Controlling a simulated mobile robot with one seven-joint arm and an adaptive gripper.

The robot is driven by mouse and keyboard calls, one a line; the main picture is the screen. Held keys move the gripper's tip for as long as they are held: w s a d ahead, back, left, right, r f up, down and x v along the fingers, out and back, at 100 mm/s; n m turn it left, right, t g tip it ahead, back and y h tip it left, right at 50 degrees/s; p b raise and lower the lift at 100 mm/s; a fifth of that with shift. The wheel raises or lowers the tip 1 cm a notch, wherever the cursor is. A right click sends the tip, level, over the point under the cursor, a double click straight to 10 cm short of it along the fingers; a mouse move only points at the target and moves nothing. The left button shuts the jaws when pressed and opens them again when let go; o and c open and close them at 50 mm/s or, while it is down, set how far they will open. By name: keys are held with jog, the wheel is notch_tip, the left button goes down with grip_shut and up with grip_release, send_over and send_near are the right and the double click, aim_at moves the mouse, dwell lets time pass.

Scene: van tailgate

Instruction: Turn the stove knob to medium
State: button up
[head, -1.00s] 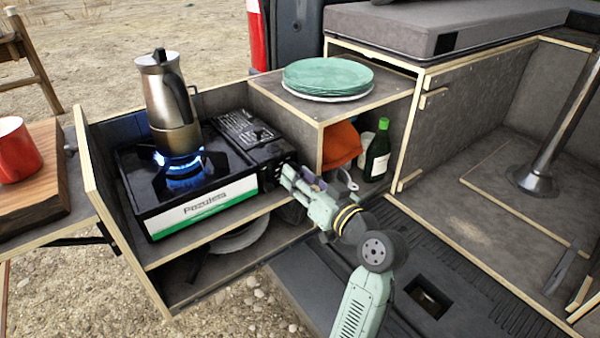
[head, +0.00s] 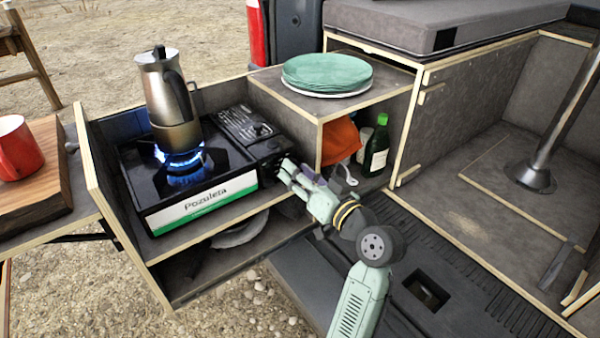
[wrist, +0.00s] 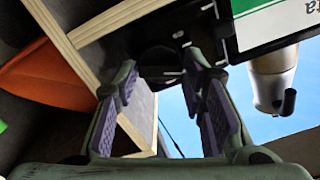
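The portable stove (head: 218,190) stands in the pull-out box with its burner lit in a blue flame. A steel moka pot (head: 166,100) stands upright over the burner. My gripper (head: 283,170) is at the stove's front right corner, where the knob sits, and covers most of it in the head view. In the wrist view my gripper (wrist: 168,92) is open, its two purple-padded fingers apart. The dark round knob (wrist: 158,56) shows beyond and between the fingertips. I cannot tell whether they touch it, and its setting is not readable.
A wooden shelf box (head: 318,112) with green plates (head: 327,73) on top stands close right of the stove. An orange cloth (head: 340,141) and a green bottle (head: 377,148) are inside it. A red mug (head: 17,148) stands on a board at the left.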

jog(key=shift+s+d, duration=0.1)
jog(key=v, duration=1.1)
jog(key=shift+s+d, duration=0.2)
jog(key=shift+s, duration=0.15)
